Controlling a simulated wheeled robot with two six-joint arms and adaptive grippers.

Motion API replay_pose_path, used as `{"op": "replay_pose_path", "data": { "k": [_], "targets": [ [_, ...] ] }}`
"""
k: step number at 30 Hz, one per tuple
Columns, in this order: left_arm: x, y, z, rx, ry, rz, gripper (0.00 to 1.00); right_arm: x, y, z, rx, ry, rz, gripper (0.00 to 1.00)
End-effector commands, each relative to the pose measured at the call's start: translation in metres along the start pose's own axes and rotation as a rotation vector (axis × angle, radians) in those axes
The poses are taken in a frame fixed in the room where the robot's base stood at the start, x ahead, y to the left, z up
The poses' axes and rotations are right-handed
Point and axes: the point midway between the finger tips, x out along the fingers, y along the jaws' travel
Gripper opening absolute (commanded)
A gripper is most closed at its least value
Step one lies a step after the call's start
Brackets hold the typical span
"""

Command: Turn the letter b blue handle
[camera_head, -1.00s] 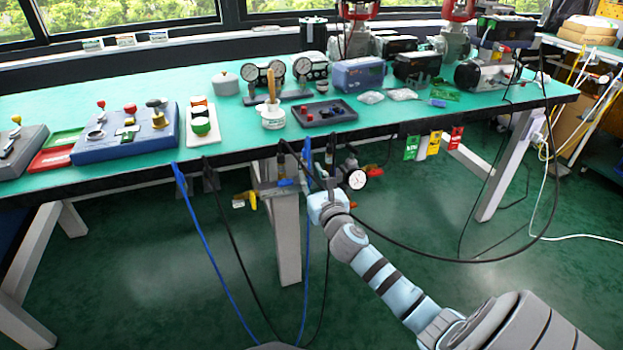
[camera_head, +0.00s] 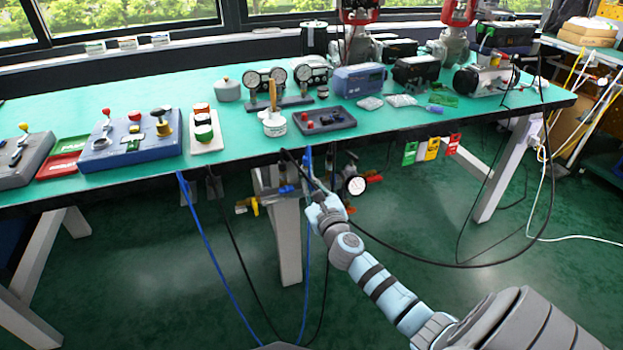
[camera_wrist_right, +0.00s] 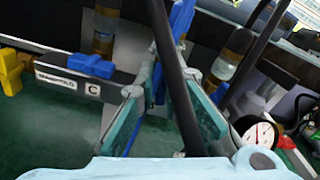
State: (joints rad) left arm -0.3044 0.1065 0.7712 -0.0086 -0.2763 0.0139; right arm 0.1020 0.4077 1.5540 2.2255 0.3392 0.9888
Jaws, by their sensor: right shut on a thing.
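My right gripper (camera_head: 313,184) is at the valves under the table's front edge. In the right wrist view, its two teal finger pads (camera_wrist_right: 165,107) are closed around a blue part (camera_wrist_right: 158,84) that looks like a handle; a black hose in front hides some of it. No letter b can be read. A yellow handle (camera_wrist_right: 10,72) is further left. My left gripper is not in view.
A pressure gauge (camera_head: 356,185) is just right of the gripper. A blue hose (camera_head: 212,245) and black hoses hang around the valves. A white table leg (camera_head: 287,240) stands close by on the left. The green tabletop (camera_head: 230,165) above holds panels and a tray.

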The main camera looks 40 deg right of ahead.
Motion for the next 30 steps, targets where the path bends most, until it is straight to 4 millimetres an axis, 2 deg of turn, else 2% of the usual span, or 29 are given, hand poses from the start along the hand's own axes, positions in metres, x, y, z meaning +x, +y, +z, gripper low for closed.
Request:
{"op": "replay_pose_path", "data": {
  "k": [1,9,30],
  "targets": [
    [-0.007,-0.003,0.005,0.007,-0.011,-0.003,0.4,-0.001,0.0,0.002,-0.038,0.005,0.001,0.0],
    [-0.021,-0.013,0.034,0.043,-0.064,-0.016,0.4,-0.001,0.003,0.0,-0.294,0.005,0.002,0.0],
    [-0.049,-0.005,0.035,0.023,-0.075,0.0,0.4,-0.001,0.01,-0.006,-0.953,0.004,0.005,0.0]
  ]
}}
